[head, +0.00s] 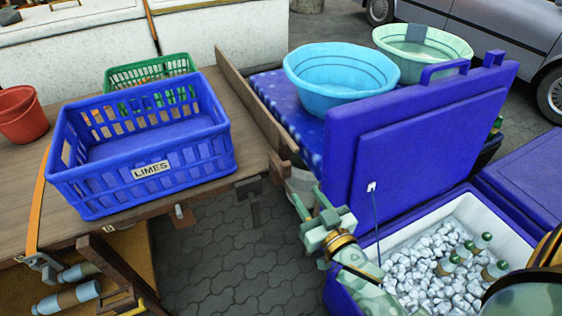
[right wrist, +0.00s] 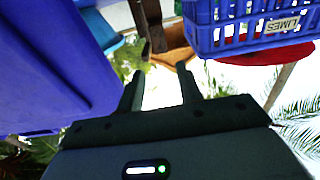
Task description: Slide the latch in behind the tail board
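The tail board (head: 247,105) is a long brown plank standing on edge along the right end of the wooden cart. At its near end is a small wooden block (head: 280,168), and a dark metal bracket (head: 248,187) hangs below the cart edge. I cannot tell for sure which of these is the latch. My right gripper (head: 309,204) is in the gap between the cart and the blue cooler, to the right of the board's near end. In the right wrist view its fingers (right wrist: 158,82) are apart with nothing between them. My left gripper is not in view.
A blue crate (head: 152,170) marked LIMES stands on the cart, with a green crate (head: 148,70) behind. The raised blue cooler lid (head: 425,150) is close right of my right gripper. Basins (head: 340,80) stand behind it. Ice and bottles (head: 440,255) fill the cooler.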

